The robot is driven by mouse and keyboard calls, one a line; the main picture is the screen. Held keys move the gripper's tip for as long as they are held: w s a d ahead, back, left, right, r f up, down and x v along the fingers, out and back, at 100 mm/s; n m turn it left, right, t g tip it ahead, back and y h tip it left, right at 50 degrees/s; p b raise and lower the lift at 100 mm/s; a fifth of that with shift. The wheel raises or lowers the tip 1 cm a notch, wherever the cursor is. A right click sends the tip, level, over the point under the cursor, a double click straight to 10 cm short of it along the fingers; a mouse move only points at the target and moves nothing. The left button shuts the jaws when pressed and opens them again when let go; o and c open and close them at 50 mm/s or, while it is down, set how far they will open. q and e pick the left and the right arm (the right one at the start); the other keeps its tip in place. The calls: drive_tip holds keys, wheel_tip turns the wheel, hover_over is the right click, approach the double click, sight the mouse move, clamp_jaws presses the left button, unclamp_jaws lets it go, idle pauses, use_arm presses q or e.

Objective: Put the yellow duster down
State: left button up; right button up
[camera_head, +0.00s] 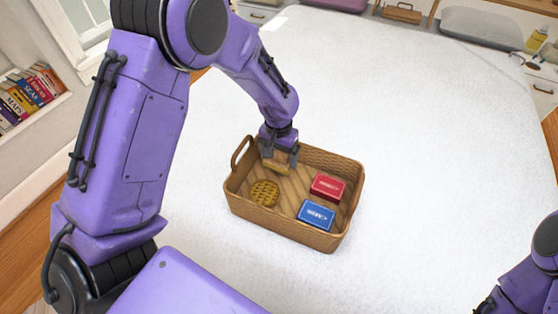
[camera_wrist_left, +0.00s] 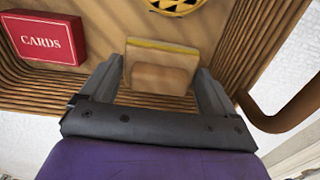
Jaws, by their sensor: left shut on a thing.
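The yellow duster (camera_head: 276,167) is a small tan block with a yellow strip along one edge. It also shows in the left wrist view (camera_wrist_left: 160,76), between the two fingers. My left gripper (camera_head: 280,158) is shut on it, pointing down inside the wicker basket (camera_head: 262,219) near its back left side. I cannot tell whether the duster touches the basket floor. My right gripper is out of view; only part of my right arm shows at the right edge of the head view.
The basket also holds a round yellow woven piece (camera_head: 264,193), a red box (camera_head: 327,187) marked CARDS and a blue box (camera_head: 316,214). It stands on a wide white bed (camera_head: 420,150) with clear room around it. A bookshelf (camera_head: 30,95) is at left.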

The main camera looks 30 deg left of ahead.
sight(279, 162)
use_arm(q)
drive_tip(key=shift+w+a+f, duration=0.1)
drive_tip(key=shift+w+f, duration=0.05)
drive_tip(key=shift+f, duration=0.8)
drive_tip(key=shift+w+a+f, duration=0.1)
drive_tip(key=shift+f, duration=0.85)
drive_tip(key=shift+d+f, duration=0.1)
drive_tip(key=o, duration=0.8)
wheel_tip(279, 162, up, 12)
drive_tip(key=shift+r, duration=0.15)
